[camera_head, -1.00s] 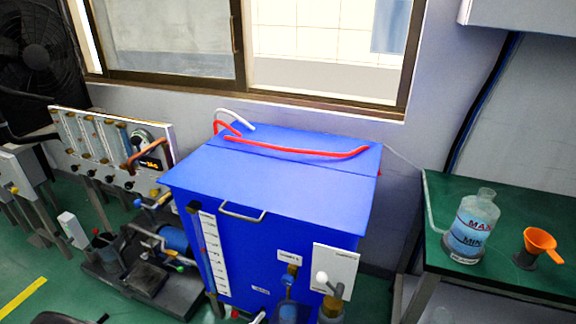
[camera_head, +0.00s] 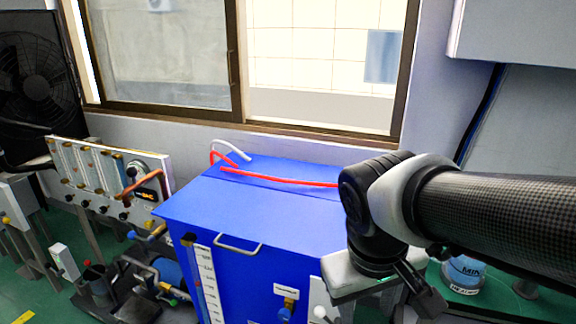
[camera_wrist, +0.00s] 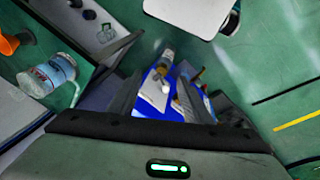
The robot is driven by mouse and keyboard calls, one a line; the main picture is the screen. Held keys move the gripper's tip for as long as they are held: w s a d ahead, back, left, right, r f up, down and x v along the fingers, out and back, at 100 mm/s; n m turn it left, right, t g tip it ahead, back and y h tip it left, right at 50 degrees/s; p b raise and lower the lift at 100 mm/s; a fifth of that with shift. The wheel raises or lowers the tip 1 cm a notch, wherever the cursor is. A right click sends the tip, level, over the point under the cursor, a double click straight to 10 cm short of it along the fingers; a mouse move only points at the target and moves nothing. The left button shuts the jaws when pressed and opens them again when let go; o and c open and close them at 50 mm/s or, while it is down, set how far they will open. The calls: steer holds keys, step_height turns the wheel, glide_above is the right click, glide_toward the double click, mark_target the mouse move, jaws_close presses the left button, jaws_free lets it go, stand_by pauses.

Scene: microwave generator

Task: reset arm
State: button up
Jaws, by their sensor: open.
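My arm reaches in from the right in the head view, and my gripper (camera_wrist: 160,95) hangs in front of the right side of a blue box (camera_head: 225,205). In the wrist view its two dark fingers stand apart, with no object held between them. Part of the blue box's front, with a white panel (camera_wrist: 154,93), shows beyond the gap between the fingers. My arm hides the right part of the box top and much of the green table in the head view.
A bottle with blue liquid (camera_wrist: 47,74) and an orange funnel (camera_wrist: 8,44) stand on the green table to the right of the box. A flowmeter panel (camera_head: 100,178) and pump equipment (camera_head: 135,285) stand left of the box. A window (camera_head: 320,60) is behind.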

step_height(320, 180, up, 28)
steer(key=s+d+m+t+y+p, duration=0.1)
steer(key=m+t+p, duration=0.1)
steer(key=p, duration=2.1)
steer(key=shift+d+r+m+t, duration=0.2)
steer(key=shift+d+m+t, duration=0.15)
steer(key=shift+t, duration=0.35)
steer(key=shift+f, duration=0.1)
